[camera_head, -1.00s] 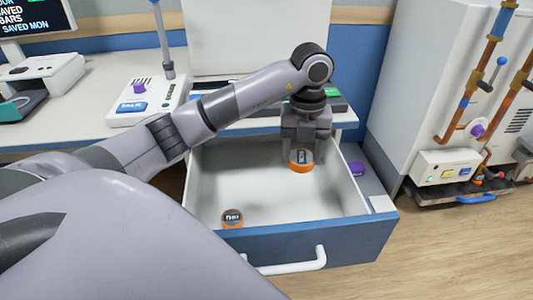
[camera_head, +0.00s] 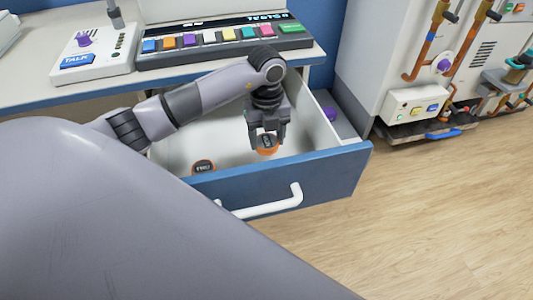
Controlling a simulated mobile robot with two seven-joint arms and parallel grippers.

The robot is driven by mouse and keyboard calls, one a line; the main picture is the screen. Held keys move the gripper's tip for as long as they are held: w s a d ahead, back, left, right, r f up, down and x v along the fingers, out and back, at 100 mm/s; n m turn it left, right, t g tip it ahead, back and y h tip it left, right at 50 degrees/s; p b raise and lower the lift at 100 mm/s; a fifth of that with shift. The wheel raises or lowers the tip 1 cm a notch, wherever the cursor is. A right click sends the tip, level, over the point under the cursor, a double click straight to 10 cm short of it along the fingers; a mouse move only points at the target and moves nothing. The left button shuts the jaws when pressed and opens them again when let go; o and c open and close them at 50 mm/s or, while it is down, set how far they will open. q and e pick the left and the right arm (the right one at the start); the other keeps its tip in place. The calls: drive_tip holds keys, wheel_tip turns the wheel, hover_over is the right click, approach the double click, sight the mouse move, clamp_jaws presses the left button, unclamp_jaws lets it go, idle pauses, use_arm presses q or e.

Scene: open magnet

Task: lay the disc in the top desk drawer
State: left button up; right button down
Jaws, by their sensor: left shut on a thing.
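The top desk drawer (camera_head: 285,178) is pulled open, with a blue front, a white handle and a pale inside. My left gripper (camera_head: 267,143) is over the right part of the drawer, pointing down. It is shut on an orange disc (camera_head: 268,151) with a dark labelled face. I cannot tell whether this disc touches the drawer floor. A second orange disc (camera_head: 203,167) with a dark labelled face lies in the drawer near the front left, partly hidden by the drawer front. My right gripper is not in view.
A console with coloured buttons (camera_head: 225,38) and a white talk panel (camera_head: 92,56) stand on the desk behind the drawer. White equipment with copper pipes (camera_head: 415,60) stands at the right. The wooden floor (camera_head: 430,210) in front is clear.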

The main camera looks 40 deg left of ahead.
sight(267, 153)
use_arm(q)
wheel_tip(267, 153, down, 5)
drive_tip(key=shift+f+b, duration=0.1)
drive_tip(key=shift+b, duration=0.6)
drive_tip(key=shift+f, duration=0.4)
drive_tip(key=o, duration=1.1)
drive_tip(key=shift+o, duration=0.2)
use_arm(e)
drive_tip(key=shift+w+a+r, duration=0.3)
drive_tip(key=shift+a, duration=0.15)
use_arm(q)
wheel_tip(267, 153, up, 12)
drive_tip(key=p, duration=0.3)
drive_tip(key=shift+r, duration=0.2)
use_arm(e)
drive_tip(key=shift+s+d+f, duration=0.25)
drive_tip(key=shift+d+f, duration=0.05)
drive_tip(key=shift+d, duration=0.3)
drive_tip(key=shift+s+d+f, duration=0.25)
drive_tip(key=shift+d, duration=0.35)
